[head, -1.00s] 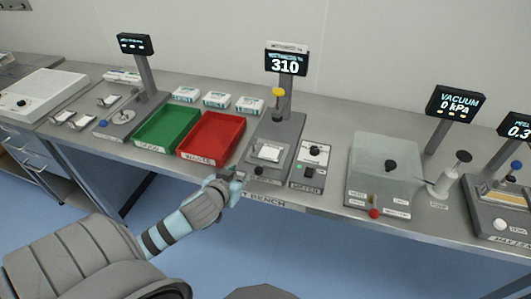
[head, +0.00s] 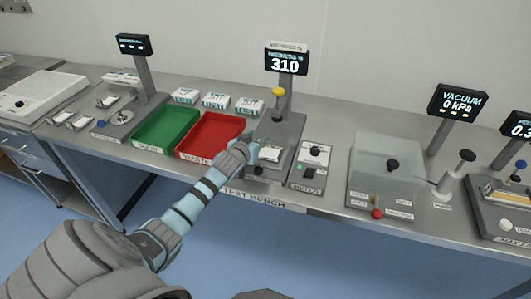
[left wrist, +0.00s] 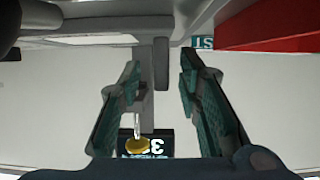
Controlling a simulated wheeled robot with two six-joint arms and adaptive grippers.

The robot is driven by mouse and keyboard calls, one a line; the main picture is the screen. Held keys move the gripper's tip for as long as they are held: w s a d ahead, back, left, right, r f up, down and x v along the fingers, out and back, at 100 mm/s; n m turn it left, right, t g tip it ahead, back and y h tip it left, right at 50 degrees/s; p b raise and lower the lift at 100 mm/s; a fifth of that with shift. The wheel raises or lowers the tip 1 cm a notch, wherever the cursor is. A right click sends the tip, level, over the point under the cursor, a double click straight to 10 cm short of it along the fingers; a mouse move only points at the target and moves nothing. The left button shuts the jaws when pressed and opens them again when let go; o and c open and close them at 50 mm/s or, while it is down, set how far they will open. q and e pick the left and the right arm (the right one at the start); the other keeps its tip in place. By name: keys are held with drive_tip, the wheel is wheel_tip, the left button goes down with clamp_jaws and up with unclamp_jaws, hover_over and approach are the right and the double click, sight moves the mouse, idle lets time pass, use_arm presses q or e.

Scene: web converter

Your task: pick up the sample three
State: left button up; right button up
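Several small white pieces are in view, and I cannot read which is sample three. Three white packets with teal labels stand behind the trays: a left one (head: 184,95), a middle one (head: 215,101) and a right one (head: 248,106). A flat white piece (head: 275,154) lies on the tester (head: 286,128) under the yellow knob. My left gripper (head: 255,150) is at the tester's left side, close to that piece; contact cannot be told. In the left wrist view my left gripper (left wrist: 161,68) has its fingers apart with nothing visibly held. My right gripper is out of view.
A green tray (head: 140,144) and a red tray (head: 183,153) are left of the tester. The 310 display (head: 286,62) stands on a post behind it. A switch box (head: 309,166) and a clear vacuum chamber (head: 381,170) are to the right.

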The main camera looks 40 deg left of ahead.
use_arm(q)
drive_tip(key=shift+s, duration=0.1)
clamp_jaws()
drive_tip(key=shift+r, duration=0.15)
